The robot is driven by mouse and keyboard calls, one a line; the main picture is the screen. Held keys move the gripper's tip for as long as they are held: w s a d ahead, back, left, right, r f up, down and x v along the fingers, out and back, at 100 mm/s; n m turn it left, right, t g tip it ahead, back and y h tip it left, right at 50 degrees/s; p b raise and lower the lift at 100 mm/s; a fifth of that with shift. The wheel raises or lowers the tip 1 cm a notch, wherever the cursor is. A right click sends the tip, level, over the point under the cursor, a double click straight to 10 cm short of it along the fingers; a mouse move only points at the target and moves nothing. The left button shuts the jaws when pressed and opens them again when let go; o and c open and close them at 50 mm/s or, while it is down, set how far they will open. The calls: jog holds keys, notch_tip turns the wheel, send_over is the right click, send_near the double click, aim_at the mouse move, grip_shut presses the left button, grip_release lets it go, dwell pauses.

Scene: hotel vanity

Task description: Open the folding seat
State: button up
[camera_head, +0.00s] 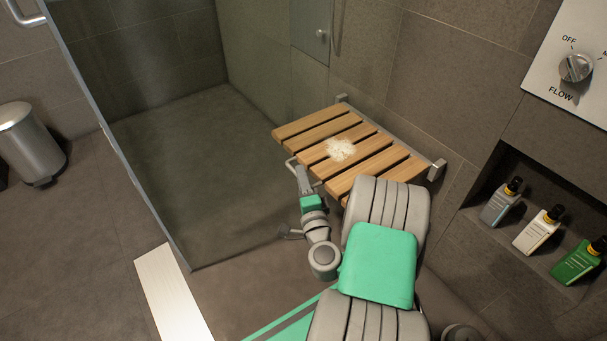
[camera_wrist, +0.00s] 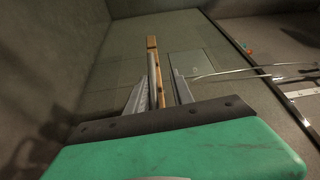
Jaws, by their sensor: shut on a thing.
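The folding seat (camera_head: 320,131) is made of several wooden slats and is mounted on the tiled wall by grey metal brackets. It stands out from the wall, folded down and looking about level. My gripper (camera_head: 296,166) is at the seat's front edge, beside a thin grey metal bar there. In the wrist view, my gripper (camera_wrist: 161,92) has its two fingers on either side of the seat's narrow edge (camera_wrist: 152,47), with wood and a grey strip between them. It is shut on the seat. My arm hides part of the seat's near end.
A glass panel (camera_head: 120,130) stands left of the shower floor. A wall niche holds several bottles (camera_head: 540,229) at right, below a flow knob (camera_head: 576,67). A metal bin (camera_head: 30,143) stands far left. The shower floor (camera_head: 210,165) is clear.

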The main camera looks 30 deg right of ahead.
jog(key=shift+r, duration=0.1)
jog(key=d+r+m+p, duration=0.1)
jog(key=d+r+p, duration=0.4)
jog(key=r+p, duration=0.4)
jog(key=d+r+m+g+p, duration=0.1)
jog(key=d+r+m+p, duration=0.1)
jog(key=d+r+p, duration=0.4)
jog(key=d+r+m+y+p, duration=0.1)
jog(key=d+r+p, duration=0.4)
jog(key=r+p, duration=0.8)
jog(key=shift+w+d+r+g+p, duration=0.25)
jog(key=shift+w+r+p, duration=0.2)
jog(key=shift+p, duration=0.4)
jog(key=shift+a, duration=0.1)
